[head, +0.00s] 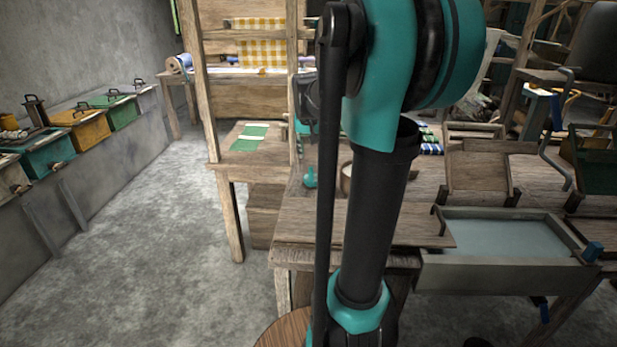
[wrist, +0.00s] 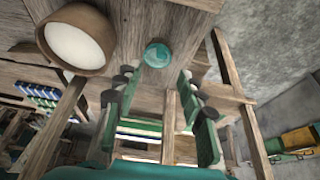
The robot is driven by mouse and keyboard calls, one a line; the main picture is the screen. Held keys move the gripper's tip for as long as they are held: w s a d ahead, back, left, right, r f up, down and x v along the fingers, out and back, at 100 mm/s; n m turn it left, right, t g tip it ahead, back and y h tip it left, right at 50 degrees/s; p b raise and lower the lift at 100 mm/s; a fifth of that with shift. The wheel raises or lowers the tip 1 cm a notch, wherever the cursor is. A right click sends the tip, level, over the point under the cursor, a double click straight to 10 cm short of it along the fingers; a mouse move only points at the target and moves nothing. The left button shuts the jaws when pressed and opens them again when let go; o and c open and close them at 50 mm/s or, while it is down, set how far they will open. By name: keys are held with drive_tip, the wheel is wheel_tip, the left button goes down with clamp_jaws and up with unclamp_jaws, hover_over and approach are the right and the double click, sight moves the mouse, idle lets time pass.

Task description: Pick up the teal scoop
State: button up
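The teal scoop (head: 309,178) stands small on the wooden bench in the head view, just left of my arm. In the wrist view it is a round teal shape (wrist: 157,54) on the wood, seen from above; its handle cannot be made out clearly. My gripper (wrist: 158,88) is open, with its two fingers spread and nothing seen between them. The scoop lies beyond the fingertips, roughly centred on the gap and apart from both. In the head view my arm hides most of the gripper.
A wooden bowl with pale contents (wrist: 75,38) stands close beside the scoop. Striped blue, green and white cloth (wrist: 45,100) lies on the bench. The loom frame (head: 210,90) rises at the left. A water-filled tray (head: 510,240) is at right. The grey floor (head: 130,240) at left is clear.

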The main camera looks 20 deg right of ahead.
approach(311, 185)
drive_tip(key=shift+s+d+f, duration=0.15)
drive_tip(key=shift+f, duration=0.4)
drive_tip(key=shift+w+x, duration=0.1)
drive_tip(key=shift+x, duration=1.15)
drive_tip(key=shift+w+x, duration=0.15)
drive_tip(key=shift+x, duration=1.1)
drive_tip(key=shift+r, duration=0.1)
clamp_jaws()
